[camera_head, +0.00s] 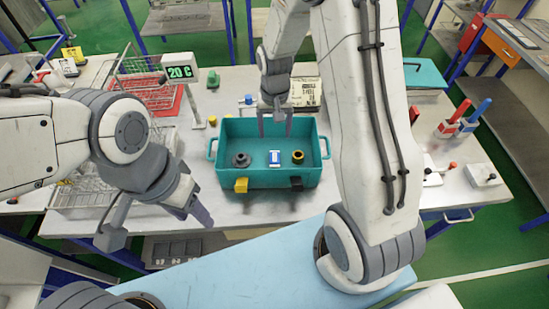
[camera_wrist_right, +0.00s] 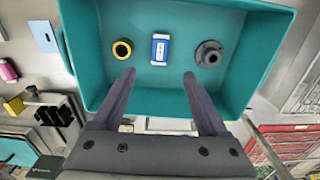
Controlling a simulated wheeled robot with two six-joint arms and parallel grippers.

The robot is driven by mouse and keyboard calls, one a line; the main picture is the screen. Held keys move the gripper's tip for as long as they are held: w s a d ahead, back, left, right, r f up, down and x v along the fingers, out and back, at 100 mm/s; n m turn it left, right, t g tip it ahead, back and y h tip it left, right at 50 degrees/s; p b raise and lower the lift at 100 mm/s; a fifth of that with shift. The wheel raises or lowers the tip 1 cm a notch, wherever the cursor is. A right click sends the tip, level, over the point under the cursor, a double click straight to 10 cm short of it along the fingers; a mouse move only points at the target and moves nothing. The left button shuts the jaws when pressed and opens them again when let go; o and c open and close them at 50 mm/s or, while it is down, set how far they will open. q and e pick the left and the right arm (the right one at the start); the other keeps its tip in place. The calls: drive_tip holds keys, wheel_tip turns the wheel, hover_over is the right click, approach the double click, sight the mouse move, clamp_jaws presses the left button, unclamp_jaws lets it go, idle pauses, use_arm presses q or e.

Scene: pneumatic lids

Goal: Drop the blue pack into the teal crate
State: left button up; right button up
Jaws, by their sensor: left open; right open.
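The teal crate (camera_head: 240,180) stands on the table in the middle of the head view. The blue pack (camera_head: 275,158), blue and white, lies on the crate floor between a dark round flanged part and a yellow-black ring. In the right wrist view the blue pack (camera_wrist_right: 160,49) lies ahead of the fingertips, apart from them. My right gripper (camera_head: 275,130) is open and empty above the crate; its two fingers (camera_wrist_right: 158,75) show in the right wrist view. My left gripper (camera_head: 192,208) is open and empty at the table's front edge, left of the crate.
In the crate lie the dark flanged part (camera_head: 241,160) and the yellow-black ring (camera_head: 297,157). Wire baskets (camera_head: 90,190) stand at the left, with a 20 C display (camera_head: 180,72) behind. Red and blue handled valves (camera_head: 463,118) stand at the right.

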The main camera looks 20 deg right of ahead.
wheel_tip(320, 180, up, 9)
drive_tip(key=b, duration=0.1)
drive_tip(key=shift+f, duration=0.2)
drive_tip(key=s+a+r+n+b, duration=0.1)
drive_tip(key=s+a+n+b, duration=0.3)
drive_tip(key=s+a, duration=0.6)
drive_tip(key=s+a+n, duration=0.2)
drive_tip(key=s+n, duration=0.1)
drive_tip(key=s, duration=0.4)
drive_tip(key=s+a+f+n+y, duration=0.1)
drive_tip(key=s+a+n, duration=0.1)
drive_tip(key=s+n, duration=0.2)
drive_tip(key=s, duration=0.2)
drive_tip(key=shift+s, duration=0.4)
drive_tip(key=shift+f, duration=0.1)
